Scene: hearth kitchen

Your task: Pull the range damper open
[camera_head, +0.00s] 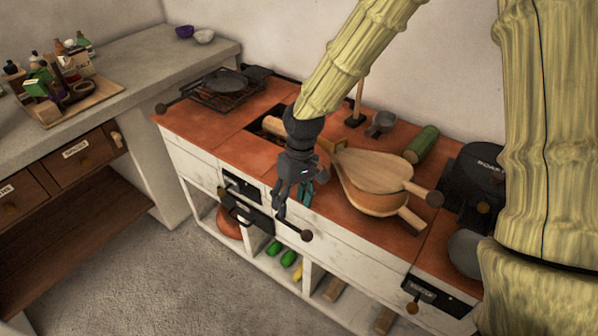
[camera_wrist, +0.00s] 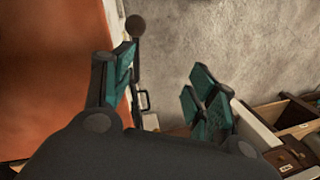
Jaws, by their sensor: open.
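A dark rod with a round brown knob (camera_head: 306,235) sticks out from the front of the range, by a black plate (camera_head: 240,187) and a black door (camera_head: 250,215). In the wrist view a knob (camera_wrist: 135,25) shows beyond the left finger, which hides part of its rod. A second black plate with a label too small to read (camera_head: 430,292) is at the lower right, with its own knob (camera_head: 412,308). I cannot tell for certain which is the damper. My gripper (camera_head: 293,198) is open and empty, fingers pointing down near the range's front edge. Its teal-padded fingers (camera_wrist: 165,80) are apart.
Wooden bellows (camera_head: 370,180) lie on the red range top (camera_head: 210,130), right of my gripper. A pan (camera_head: 226,82) sits on a grate at the back left. A counter with drawers (camera_head: 80,150) stands left. The floor (camera_head: 200,270) before the range is clear.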

